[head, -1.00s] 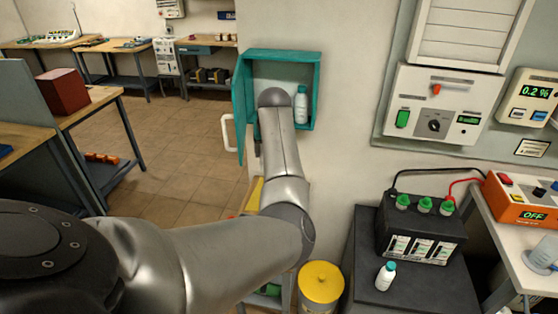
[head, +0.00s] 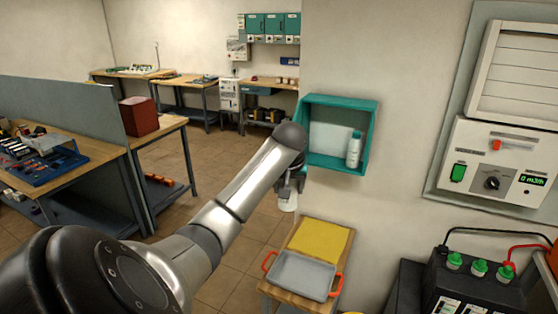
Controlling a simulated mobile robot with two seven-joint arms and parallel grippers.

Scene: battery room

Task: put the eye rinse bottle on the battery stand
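A white bottle with a teal cap (head: 354,150) stands in the open teal wall cabinet (head: 371,135), towards its right side. The battery stand (head: 408,287) is the dark grey block at the lower right, mostly cut off by the picture edge. My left arm reaches in from the lower left, and its wrist is in front of the cabinet's left edge. My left gripper (head: 287,184) points down there, partly hidden. My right gripper is out of view.
A black battery (head: 470,285) with green caps and cables is on the stand. A small table below the cabinet holds a grey tray (head: 303,275) with orange handles and a yellow sheet (head: 320,238). Workbenches fill the left; the floor between is clear.

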